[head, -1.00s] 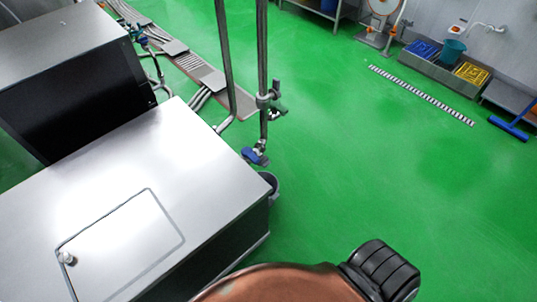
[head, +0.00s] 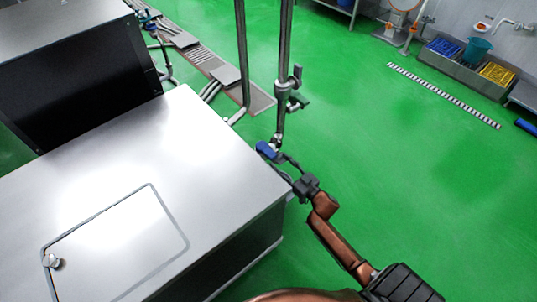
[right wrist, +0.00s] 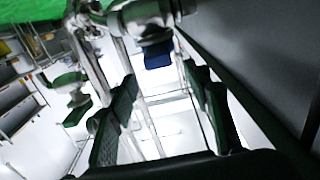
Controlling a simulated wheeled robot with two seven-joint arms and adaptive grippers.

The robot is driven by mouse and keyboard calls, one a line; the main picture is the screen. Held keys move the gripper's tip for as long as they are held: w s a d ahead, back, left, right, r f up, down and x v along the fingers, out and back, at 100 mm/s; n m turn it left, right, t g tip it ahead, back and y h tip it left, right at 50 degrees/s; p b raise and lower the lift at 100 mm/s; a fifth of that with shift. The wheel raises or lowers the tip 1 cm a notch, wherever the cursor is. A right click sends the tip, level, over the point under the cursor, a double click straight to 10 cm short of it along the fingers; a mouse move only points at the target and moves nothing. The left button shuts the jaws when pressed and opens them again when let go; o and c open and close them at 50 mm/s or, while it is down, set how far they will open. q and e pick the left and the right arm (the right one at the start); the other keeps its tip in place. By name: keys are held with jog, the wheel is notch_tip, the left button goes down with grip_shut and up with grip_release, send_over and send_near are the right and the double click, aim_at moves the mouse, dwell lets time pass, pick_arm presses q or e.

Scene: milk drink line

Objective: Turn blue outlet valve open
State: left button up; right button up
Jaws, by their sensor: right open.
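The blue outlet valve handle (head: 266,150) sits low on a vertical steel pipe (head: 281,110), beside the far right corner of the large steel box. My right gripper (head: 286,167) reaches in from the lower right, with its fingertips just below and right of the valve. In the right wrist view the blue handle (right wrist: 158,55) shows beyond and between the two spread fingers (right wrist: 160,80). The right gripper is open and empty. I cannot tell whether a finger touches the valve. My left gripper is not in view.
The steel box (head: 100,190) with a hatch stands close on the left of the gripper. A second valve (head: 294,92) sits higher on the pipe. Another pipe (head: 242,60) stands just left. Green floor (head: 420,190) is clear to the right.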

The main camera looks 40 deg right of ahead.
aim_at(274, 157)
jog(key=w, duration=0.2)
jog(key=w+b, duration=0.1)
jog(key=w, duration=0.3)
jog(key=shift+a+f+b, duration=0.2)
jog(key=shift+a+b, duration=0.05)
jog(key=shift+b, duration=0.15)
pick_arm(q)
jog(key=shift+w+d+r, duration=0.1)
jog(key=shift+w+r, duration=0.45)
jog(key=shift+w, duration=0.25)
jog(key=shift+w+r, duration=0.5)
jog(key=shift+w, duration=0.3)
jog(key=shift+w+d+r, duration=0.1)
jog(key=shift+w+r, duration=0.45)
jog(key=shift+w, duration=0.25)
pick_arm(e)
jog(key=shift+w+r, duration=0.1)
jog(key=shift+w, duration=0.45)
jog(key=shift+c, duration=0.4)
grip_shut()
